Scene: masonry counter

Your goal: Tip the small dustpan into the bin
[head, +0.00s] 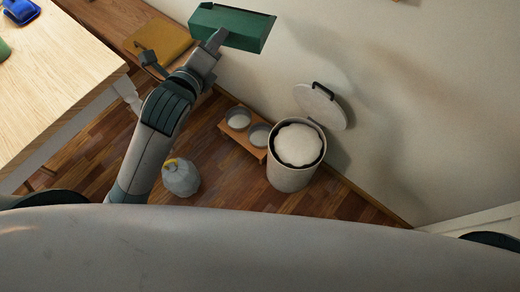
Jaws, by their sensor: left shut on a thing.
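My left gripper (213,42) is shut on a green dustpan (236,28), a boxy scoop shape held high near the wall at the top of the head view. The dustpan is up and left of the bin, not over it; I cannot see what lies in it. The round pale bin (288,178) stands on the floor by the wall, with a white filling or liner (298,146) showing inside its dark rim. Its lid (320,108) is swung up against the wall. My right gripper is not in view.
A wooden stand with two bowls (238,119) sits left of the bin. A grey bag-like thing (181,178) with a yellow top is on the floor by my arm. A wooden table (60,75) at left carries a blue object (20,11). A yellow-brown item (160,38) lies behind.

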